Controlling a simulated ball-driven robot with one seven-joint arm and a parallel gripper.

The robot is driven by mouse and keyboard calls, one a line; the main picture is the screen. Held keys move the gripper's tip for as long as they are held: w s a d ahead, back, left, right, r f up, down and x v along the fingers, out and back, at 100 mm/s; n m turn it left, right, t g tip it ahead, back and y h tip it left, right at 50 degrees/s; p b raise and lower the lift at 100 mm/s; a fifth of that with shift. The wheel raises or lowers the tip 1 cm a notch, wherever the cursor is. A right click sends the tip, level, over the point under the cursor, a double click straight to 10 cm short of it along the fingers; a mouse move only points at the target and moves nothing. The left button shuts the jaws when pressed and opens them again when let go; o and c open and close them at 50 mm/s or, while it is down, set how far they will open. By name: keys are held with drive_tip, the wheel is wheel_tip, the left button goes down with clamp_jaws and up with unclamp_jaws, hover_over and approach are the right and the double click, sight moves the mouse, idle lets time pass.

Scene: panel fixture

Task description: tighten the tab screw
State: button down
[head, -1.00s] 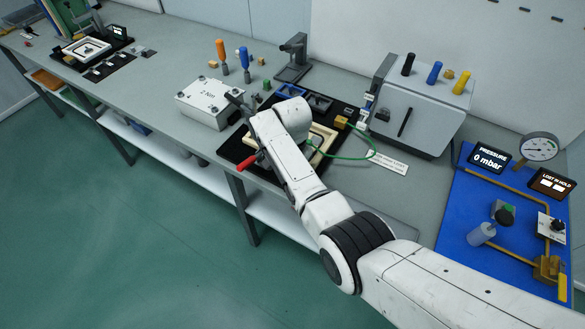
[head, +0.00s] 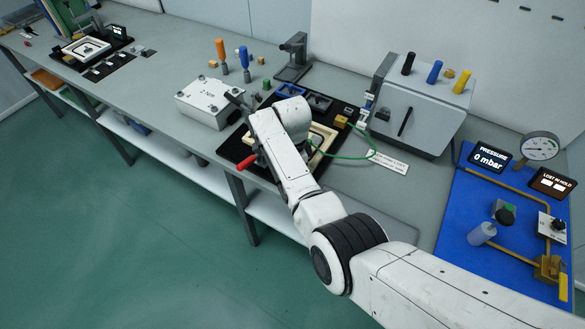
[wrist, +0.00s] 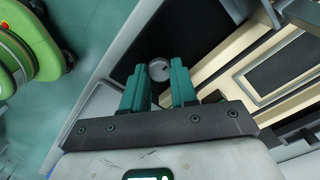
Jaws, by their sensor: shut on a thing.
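In the wrist view my gripper (wrist: 160,82) has its two teal fingers on either side of a small round grey head (wrist: 159,70), which I take to be the tab screw. The jaws are shut on it, though their exact contact is hard to see. The head sits against a black surface, beside a cream panel frame (wrist: 222,68). In the head view my wrist hides the gripper and the screw. The cream frame (head: 325,140) shows partly behind my arm on the black mat (head: 233,150).
A red handle (head: 249,162) juts out at the mat's front edge. A silver box (head: 205,105) stands left of my wrist. A green cable (head: 350,157) runs right from an ochre block (head: 341,120). The grey cabinet (head: 420,120) and blue board (head: 455,225) are to the right.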

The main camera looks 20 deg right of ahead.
drive_tip(key=shift+w+r, duration=0.1)
idle(0.3)
drive_tip(key=c, duration=0.9)
unclamp_jaws()
wheel_tip(320, 180, up, 11)
drive_tip(key=shift+f+b, duration=0.15)
drive_tip(key=shift+b, duration=0.2)
